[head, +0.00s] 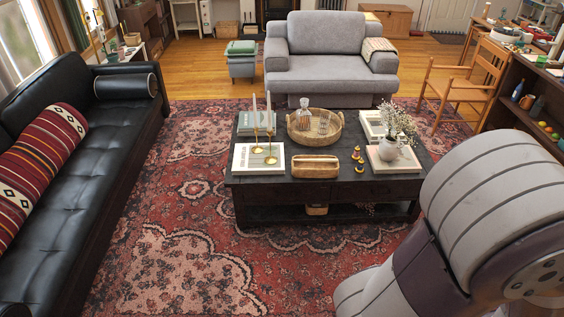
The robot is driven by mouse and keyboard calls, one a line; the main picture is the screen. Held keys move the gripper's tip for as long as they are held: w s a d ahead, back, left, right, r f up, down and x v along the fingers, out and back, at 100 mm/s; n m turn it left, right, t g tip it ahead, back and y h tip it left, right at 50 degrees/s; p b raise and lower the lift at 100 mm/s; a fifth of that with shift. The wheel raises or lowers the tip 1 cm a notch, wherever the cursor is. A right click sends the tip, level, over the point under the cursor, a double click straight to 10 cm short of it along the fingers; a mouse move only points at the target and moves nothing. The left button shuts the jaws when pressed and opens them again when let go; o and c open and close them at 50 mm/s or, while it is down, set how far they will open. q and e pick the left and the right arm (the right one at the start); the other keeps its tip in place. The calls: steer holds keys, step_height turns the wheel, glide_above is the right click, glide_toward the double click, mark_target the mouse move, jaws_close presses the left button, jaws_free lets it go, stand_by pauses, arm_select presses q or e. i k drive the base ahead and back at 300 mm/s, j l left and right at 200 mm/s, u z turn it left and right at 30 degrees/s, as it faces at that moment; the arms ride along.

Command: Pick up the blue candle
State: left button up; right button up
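I cannot make out a blue candle in the head view. Two white taper candles (254,110) stand upright in brass holders (256,148) on the left part of the dark coffee table (250,192). A small dark blue bottle-like thing (517,91) stands on the dark shelf at the right; it is too small to tell what it is. A large grey link of my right arm fills the lower right. Neither my left nor my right gripper shows.
A black sofa (85,190) lines the left, a grey armchair (325,65) the back, a wooden chair (460,85) the right. The front rug (190,265) is clear.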

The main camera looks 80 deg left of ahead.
mark_target(360, 169)
steer(key=k+u, duration=0.1)
steer(key=u, duration=2.15)
steer(key=i+l+z, duration=0.1)
steer(key=i, duration=0.8)
steer(key=i+z, duration=0.1)
steer(key=i, duration=0.75)
steer(key=i+z, duration=0.15)
steer(key=i, duration=0.75)
steer(key=i+j+z, duration=0.1)
steer(key=i, duration=0.75)
